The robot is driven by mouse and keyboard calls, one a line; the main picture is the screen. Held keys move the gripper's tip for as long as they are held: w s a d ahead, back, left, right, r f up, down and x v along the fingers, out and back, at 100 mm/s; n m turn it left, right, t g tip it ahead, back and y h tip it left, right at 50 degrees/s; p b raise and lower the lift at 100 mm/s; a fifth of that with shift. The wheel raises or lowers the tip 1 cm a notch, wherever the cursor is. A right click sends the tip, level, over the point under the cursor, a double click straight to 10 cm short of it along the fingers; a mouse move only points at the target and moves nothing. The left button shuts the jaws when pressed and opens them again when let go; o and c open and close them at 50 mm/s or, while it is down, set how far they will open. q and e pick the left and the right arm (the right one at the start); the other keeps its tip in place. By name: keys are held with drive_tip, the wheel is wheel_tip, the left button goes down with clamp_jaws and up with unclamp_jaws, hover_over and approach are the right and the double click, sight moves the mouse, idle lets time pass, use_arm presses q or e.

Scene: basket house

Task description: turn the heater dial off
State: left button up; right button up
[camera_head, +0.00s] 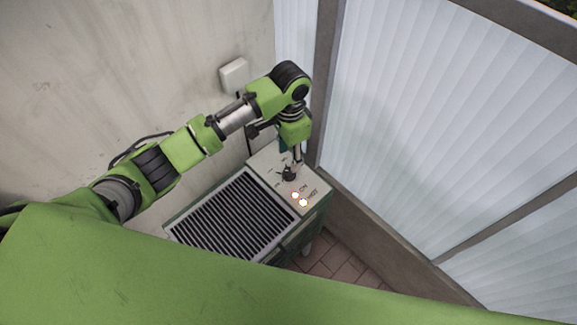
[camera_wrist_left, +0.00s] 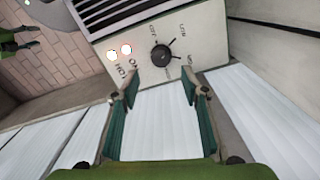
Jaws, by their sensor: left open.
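The heater (camera_head: 240,215) is a green box with a black slatted grille and a pale control panel (camera_head: 318,184) at its back right end. The black round dial (camera_head: 289,174) sits on that panel; it also shows in the left wrist view (camera_wrist_left: 163,56), with printed marks around it. Two lights (camera_head: 299,199) glow beside the dial, by the words ON and HOT. My left gripper (camera_head: 291,160) is above the panel, close to the dial. In the left wrist view my left gripper (camera_wrist_left: 160,88) is open and empty, its fingers apart and pointing towards the dial. Contact is not visible.
A concrete wall with a white socket box (camera_head: 234,75) stands behind the heater. Pale translucent panels (camera_head: 420,130) in a grey frame rise close on the right. Brick-coloured floor tiles (camera_head: 340,265) show in front of the heater's right end.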

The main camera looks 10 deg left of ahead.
sight(289, 171)
use_arm(q)
wheel_tip(289, 171, down, 8)
drive_tip(key=shift+a+r, duration=0.1)
drive_tip(key=shift+r, duration=0.15)
drive_tip(key=shift+w+f, duration=0.1)
use_arm(e)
drive_tip(key=shift+w+a+r, duration=0.15)
drive_tip(key=shift+w+a, duration=0.3)
drive_tip(key=shift+a, duration=0.1)
drive_tip(key=shift+w+a+r, duration=0.15)
drive_tip(key=shift+w+a, duration=0.25)
drive_tip(key=shift+a, duration=0.15)
drive_tip(key=shift+d, duration=0.1)
use_arm(q)
drive_tip(key=c, duration=1.1)
use_arm(e)
drive_tip(key=shift+s+d, duration=0.1)
drive_tip(key=shift+d, duration=0.25)
